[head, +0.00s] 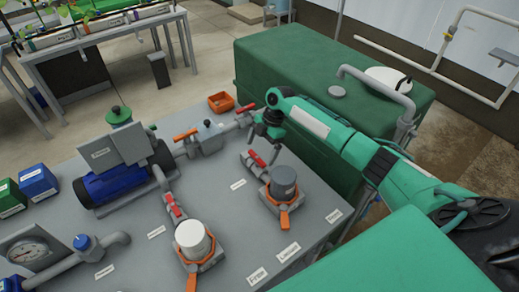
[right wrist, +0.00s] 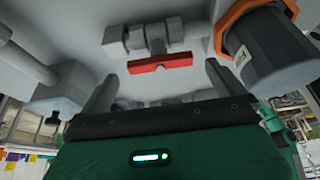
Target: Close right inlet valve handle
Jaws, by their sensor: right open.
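The right inlet valve handle (head: 256,158) is a small red bar on the grey pipe leading to the dark grey filter. The fingers are open and empty, and no contact with the handle shows. My left gripper is not in view.
The dark grey filter (head: 284,181) with its orange clamp stands close to the handle. A white-topped filter (head: 193,237) with another red handle (head: 174,205) is to the left. A blue pump (head: 115,180), an orange bin (head: 221,102) and a green tank (head: 300,70) surround the area.

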